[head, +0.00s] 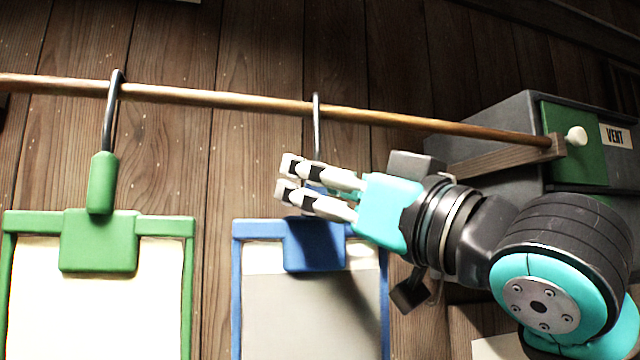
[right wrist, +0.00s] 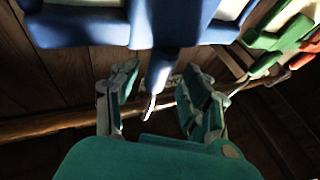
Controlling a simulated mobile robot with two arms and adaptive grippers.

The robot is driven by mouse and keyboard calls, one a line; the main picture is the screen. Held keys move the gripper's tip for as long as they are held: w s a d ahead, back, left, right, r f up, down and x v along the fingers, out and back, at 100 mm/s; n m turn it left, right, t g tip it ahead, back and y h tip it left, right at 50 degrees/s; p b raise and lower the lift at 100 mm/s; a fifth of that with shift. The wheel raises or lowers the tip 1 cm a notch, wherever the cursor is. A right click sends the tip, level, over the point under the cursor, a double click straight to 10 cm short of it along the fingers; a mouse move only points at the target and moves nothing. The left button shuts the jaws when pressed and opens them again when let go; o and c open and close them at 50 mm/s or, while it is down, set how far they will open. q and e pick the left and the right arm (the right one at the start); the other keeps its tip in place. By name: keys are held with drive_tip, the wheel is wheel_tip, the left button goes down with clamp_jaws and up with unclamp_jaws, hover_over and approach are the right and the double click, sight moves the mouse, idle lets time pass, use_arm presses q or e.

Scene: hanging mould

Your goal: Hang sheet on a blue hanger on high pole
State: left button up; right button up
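The blue hanger (head: 315,250) hangs upright with a pale sheet (head: 300,315) in its blue frame, partly in shadow. Its dark hook (head: 317,130) meets the wooden pole (head: 225,100), and the hook's top shows above the pole. My right gripper (head: 289,178) is at the blue handle, just below the pole, and hides most of the handle. In the right wrist view, the blue handle (right wrist: 160,68) is between the two spread fingers of the gripper (right wrist: 160,95), with gaps beside it. My left gripper is not in view.
A green hanger (head: 100,240) with a pale sheet hangs on the pole to the left. The pole's right end sits in a wooden bracket (head: 510,158) beside a dark vent box (head: 500,120). A plank wall (head: 260,50) is behind.

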drive_tip(key=v, duration=1.2)
